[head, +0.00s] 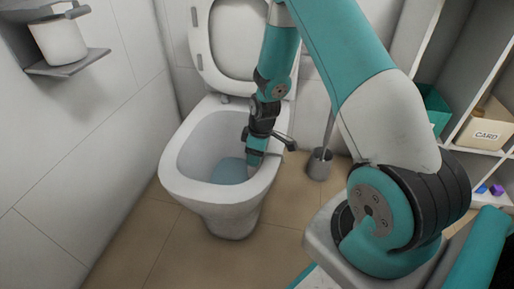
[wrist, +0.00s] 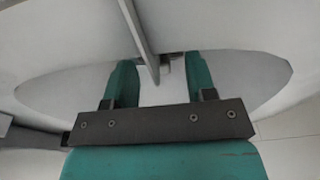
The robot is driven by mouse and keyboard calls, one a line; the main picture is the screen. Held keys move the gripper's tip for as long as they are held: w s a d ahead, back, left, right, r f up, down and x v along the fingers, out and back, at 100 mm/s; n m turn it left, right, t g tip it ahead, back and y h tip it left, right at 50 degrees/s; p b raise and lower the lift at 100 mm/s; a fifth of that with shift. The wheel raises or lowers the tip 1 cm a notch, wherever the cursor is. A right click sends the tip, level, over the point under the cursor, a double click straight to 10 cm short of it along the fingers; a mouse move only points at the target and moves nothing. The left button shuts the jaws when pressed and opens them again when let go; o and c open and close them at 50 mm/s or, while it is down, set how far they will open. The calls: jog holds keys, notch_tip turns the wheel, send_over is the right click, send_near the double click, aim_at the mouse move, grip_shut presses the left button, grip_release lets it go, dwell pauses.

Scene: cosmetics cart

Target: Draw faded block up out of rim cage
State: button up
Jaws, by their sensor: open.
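My gripper (head: 254,160) points down into the toilet bowl along the inside of its right rim. In the wrist view its two teal fingers (wrist: 160,65) are apart. A narrow grey strip (wrist: 140,35) comes down from the top edge of that view and ends between the fingers. A small pale grey piece (wrist: 165,68) shows beside the strip's lower end, between the fingertips. I cannot tell whether it is the faded block or part of the rim cage. Neither is clear in the head view, where my arm covers that part of the rim. No grip on anything shows.
The toilet bowl (head: 178,165) has water in it and its lid (head: 236,40) is raised. A brush holder (head: 319,165) stands on the floor to the right. Shelves with a CARD box (head: 486,136) are farther right. A paper roll (head: 58,40) hangs on the left wall.

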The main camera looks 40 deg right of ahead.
jog(key=shift+f, duration=0.35)
grip_shut()
jog(key=shift+r+p, duration=3.3)
jog(key=shift+r, duration=0.3)
notch_tip(320, 180, up, 8)
jog(key=p, duration=0.7)
